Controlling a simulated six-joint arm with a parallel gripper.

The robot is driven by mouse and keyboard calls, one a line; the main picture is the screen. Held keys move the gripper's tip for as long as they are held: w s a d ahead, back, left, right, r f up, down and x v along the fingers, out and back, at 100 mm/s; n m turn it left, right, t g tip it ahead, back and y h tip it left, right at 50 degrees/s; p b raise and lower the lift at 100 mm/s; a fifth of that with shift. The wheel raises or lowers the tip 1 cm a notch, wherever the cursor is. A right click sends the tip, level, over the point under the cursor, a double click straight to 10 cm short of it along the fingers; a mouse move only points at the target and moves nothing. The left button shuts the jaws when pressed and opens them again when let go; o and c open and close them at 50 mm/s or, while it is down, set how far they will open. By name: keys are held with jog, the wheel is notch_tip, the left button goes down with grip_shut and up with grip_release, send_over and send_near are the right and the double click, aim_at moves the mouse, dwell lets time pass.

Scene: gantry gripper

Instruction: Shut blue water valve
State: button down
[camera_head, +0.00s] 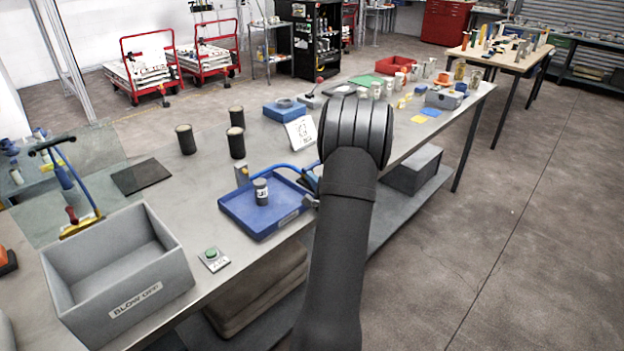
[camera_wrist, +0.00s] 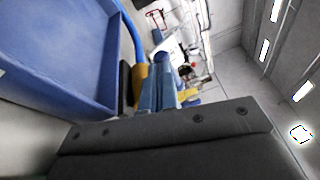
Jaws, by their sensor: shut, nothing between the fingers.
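A curved blue pipe (camera_head: 283,167) runs along the back edge of the blue tray (camera_head: 232,208) in the head view, with its right end passing behind my arm. I cannot tell for certain that it belongs to the blue water valve; no valve handle shows clearly. In the wrist view the blue pipe (camera_wrist: 137,38) ends at an orange-yellow piece (camera_wrist: 139,82) just left of my gripper (camera_wrist: 165,88). My gripper's blue fingers are together and empty. Contact with the pipe cannot be told. In the head view my arm hides most of the gripper.
A grey jar (camera_head: 261,192) stands in the tray. Black cups (camera_head: 186,140), a white sign (camera_head: 301,133) and a blue block (camera_head: 284,110) stand behind. Many small items crowd the far table.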

jog(key=shift+s+d+f, duration=0.2)
jog(key=shift+s+d, duration=0.35)
jog(key=shift+d, duration=0.1)
jog(key=shift+s+d+f, duration=0.15)
jog(key=shift+s+d, duration=0.4)
jog(key=shift+d, duration=0.05)
jog(key=s+a, duration=0.1)
jog(key=s, duration=0.2)
jog(key=s+a, duration=0.2)
jog(key=s, duration=0.1)
jog(key=s+a, duration=0.2)
jog(key=s, duration=0.1)
jog(key=shift+f, duration=0.25)
jog(key=shift+w, duration=0.15)
jog(key=w+d, duration=0.1)
jog(key=w, duration=0.1)
jog(key=w+d, duration=0.2)
jog(key=w, duration=0.1)
jog(key=w+d, duration=0.2)
jog(key=w, duration=0.1)
jog(key=shift+r, duration=0.2)
jog(key=x, duration=0.3)
jog(key=shift+a+r, duration=0.3)
jog(key=shift+w+a, duration=0.3)
jog(key=shift+w, duration=0.05)
jog(key=shift+d+r, duration=0.1)
jog(key=shift+d, duration=0.05)
